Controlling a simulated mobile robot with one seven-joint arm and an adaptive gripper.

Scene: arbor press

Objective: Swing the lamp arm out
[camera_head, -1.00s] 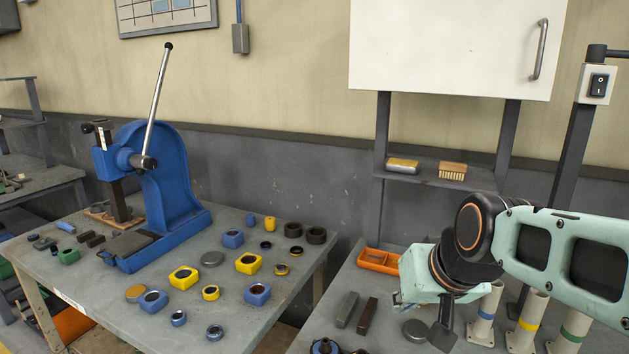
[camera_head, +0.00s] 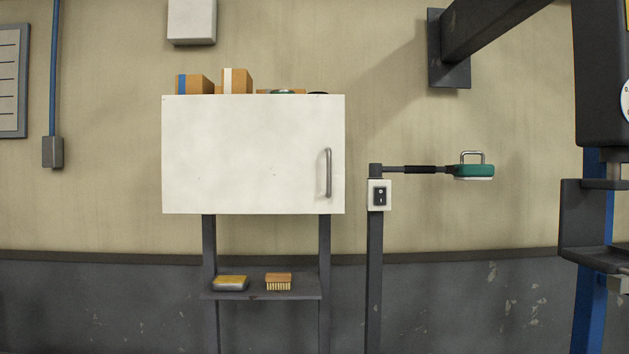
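The lamp arm (camera_head: 420,169) is a thin dark bar with a thicker black sleeve. It reaches out level to the right from the top of a dark post (camera_head: 374,280). At its far end is a green lamp head (camera_head: 473,171) with a metal loop handle (camera_head: 471,156) on top and a pale underside. My gripper is not in this view.
A white cabinet (camera_head: 250,150) with boxes on top stands left of the post. Below it, a shelf (camera_head: 255,296) holds a yellow-topped block (camera_head: 230,283) and a brush (camera_head: 278,281). A dark machine with a blue column (camera_head: 590,310) is at the right edge. A wall bracket (camera_head: 449,50) is above.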

